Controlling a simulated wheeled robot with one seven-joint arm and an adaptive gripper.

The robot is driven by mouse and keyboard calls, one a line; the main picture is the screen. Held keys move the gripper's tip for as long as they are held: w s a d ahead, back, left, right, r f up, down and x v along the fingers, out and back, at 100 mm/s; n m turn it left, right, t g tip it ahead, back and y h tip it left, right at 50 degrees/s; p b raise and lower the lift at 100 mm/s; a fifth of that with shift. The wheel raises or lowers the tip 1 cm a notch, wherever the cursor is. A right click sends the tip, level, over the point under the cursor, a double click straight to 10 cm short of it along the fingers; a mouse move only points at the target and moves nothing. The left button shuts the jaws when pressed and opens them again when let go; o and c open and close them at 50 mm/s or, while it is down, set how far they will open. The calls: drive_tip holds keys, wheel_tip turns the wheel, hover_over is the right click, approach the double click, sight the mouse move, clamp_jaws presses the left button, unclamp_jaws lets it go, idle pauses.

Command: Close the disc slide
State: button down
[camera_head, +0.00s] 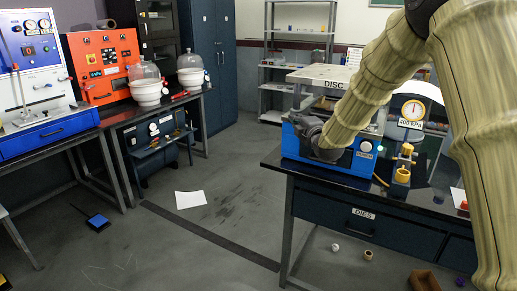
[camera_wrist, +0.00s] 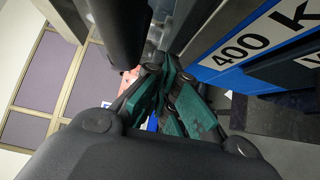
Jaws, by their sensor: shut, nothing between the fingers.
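A blue bench machine (camera_head: 366,164) stands on the dark workbench, with a pale slab labelled DISC (camera_head: 323,78) above it. I cannot make out the disc slide itself; my arm covers much of the machine's front. My gripper (camera_head: 307,130) is at the machine's front left, low against the blue body, with its fingertips hard to see in the head view. In the wrist view my gripper's green fingers (camera_wrist: 172,88) are shut with nothing between them.
The bench has a drawer labelled DIES (camera_head: 363,214). Small items lie on the floor below. Open floor with a white sheet (camera_head: 190,200) is at the left.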

drive_tip(key=shift+w+d+r, duration=0.15)
drive_tip(key=shift+d+r, duration=0.1)
drive_tip(key=shift+r, duration=0.1)
drive_tip(key=shift+a, duration=0.1)
